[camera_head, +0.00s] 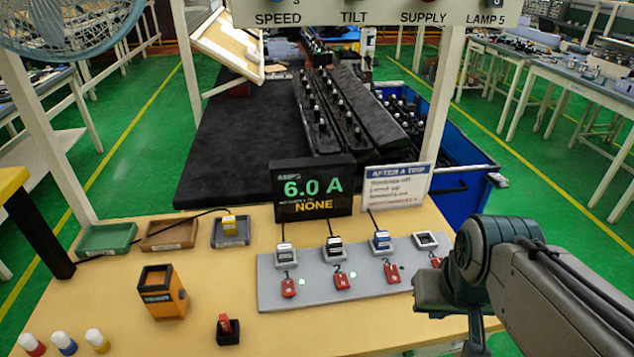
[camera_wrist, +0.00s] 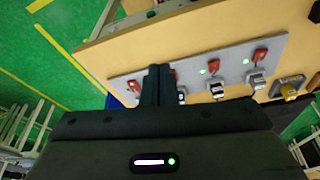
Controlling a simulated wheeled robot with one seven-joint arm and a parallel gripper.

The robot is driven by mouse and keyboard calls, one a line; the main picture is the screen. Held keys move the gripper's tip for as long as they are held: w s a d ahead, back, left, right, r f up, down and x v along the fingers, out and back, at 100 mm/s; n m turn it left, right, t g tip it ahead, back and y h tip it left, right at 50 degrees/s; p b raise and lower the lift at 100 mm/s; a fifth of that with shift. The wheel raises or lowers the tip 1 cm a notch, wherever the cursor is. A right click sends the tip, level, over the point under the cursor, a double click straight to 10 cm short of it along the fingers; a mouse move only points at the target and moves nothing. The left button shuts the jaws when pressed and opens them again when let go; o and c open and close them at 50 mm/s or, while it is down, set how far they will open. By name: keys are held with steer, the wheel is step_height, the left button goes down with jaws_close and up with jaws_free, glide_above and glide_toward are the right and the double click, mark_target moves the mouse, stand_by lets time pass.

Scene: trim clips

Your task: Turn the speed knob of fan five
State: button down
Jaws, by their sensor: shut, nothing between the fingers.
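The fan (camera_head: 65,25), with a pale blue cage, is at the top left of the head view, cut by the top edge. A white overhead panel (camera_head: 375,14) carries the labels SPEED, TILT, SUPPLY and LAMP 5. The speed knob (camera_head: 276,2) shows only as a sliver above SPEED; its setting cannot be read. My gripper (camera_wrist: 158,70) is shut and empty in the wrist view, its fingers over the socket strip in that picture. In the head view my wrist is at the right, low and well away from the knob, and the fingertips are not clear there.
A grey socket strip (camera_head: 330,285) holds several red switches and three plugs; its fourth socket is empty. A display (camera_head: 313,187) reads 6.0 A and NONE. An orange box (camera_head: 163,292) and small trays stand at left. White posts hold the panel.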

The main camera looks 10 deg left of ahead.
steer(key=c, duration=2.1)
jaws_free()
steer(key=shift+c, duration=0.2)
steer(key=o, duration=1.2)
steer(key=w+a+r+n+t+y, duration=0.5)
steer(key=w+a+r+t, duration=0.4)
steer(key=w+a+r, duration=0.6)
steer(key=s+a+r+m+t, duration=0.1)
steer(key=a+r+t, duration=0.2)
steer(key=r, duration=0.3)
steer(key=s+a+r+t+p, duration=0.1)
steer(key=a+r+t, duration=0.2)
steer(key=r, duration=0.4)
steer(key=s+a+r+m+t, duration=0.1)
steer(key=a+r+t, duration=0.2)
steer(key=r, duration=0.3)
steer(key=shift+y, duration=0.4)
steer(key=p+x, duration=0.5)
steer(key=x, duration=0.8)
steer(key=shift+w+a+r+p, duration=0.1)
steer(key=shift+r+p, duration=0.15)
steer(key=shift+p, duration=0.1)
